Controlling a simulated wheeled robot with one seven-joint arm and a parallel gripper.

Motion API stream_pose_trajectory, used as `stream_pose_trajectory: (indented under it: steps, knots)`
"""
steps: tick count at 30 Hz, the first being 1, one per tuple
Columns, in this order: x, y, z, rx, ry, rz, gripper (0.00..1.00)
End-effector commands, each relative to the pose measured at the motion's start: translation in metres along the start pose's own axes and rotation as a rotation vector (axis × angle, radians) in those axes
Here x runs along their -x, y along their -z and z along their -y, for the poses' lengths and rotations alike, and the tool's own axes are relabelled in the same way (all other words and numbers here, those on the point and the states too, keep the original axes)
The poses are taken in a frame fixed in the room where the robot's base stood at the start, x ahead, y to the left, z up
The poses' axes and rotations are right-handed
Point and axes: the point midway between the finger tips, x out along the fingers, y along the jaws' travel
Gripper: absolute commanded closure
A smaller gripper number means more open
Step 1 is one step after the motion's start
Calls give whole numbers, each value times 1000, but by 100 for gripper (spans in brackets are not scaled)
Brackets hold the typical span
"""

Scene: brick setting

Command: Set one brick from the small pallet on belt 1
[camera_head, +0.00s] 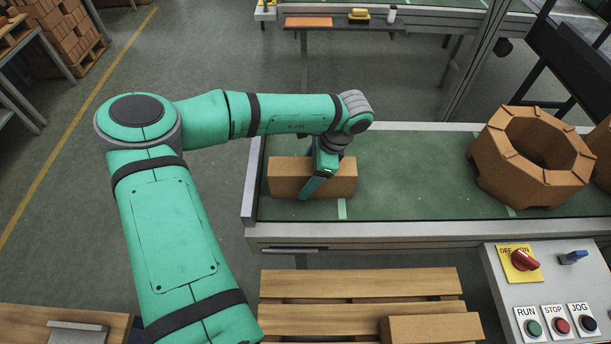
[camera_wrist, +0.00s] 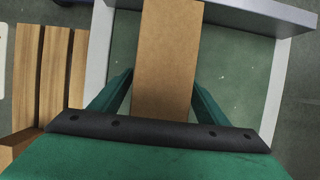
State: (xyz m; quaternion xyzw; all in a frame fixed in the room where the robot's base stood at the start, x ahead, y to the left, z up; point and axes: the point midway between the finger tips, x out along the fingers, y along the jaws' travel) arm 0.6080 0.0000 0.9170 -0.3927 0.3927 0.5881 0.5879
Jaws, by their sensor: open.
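A brown brick (camera_head: 283,178) lies lengthwise on the green belt (camera_head: 400,178) near the belt's left end. My gripper (camera_head: 318,190) is over the right half of this brick, with one finger in front of its near face. The pallet's slats also show in the wrist view (camera_wrist: 54,70).
A ring of brown bricks (camera_head: 534,158) stands on the belt at the right. A control panel (camera_head: 550,290) with a red switch and several buttons is at the lower right. The belt's middle is clear. A metal rail (camera_head: 430,228) edges the belt.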

Motion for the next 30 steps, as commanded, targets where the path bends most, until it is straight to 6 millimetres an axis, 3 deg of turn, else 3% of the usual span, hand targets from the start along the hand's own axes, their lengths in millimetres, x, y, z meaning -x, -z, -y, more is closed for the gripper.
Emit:
stream_pose_trajectory:
  steps: [18, 24, 30]
  knots:
    - [104, 0, 0, 0, 1, 0, 31]
    - [119, 0, 0, 0, 0, 1, 31]
    - [121, 0, 0, 0, 0, 0, 31]
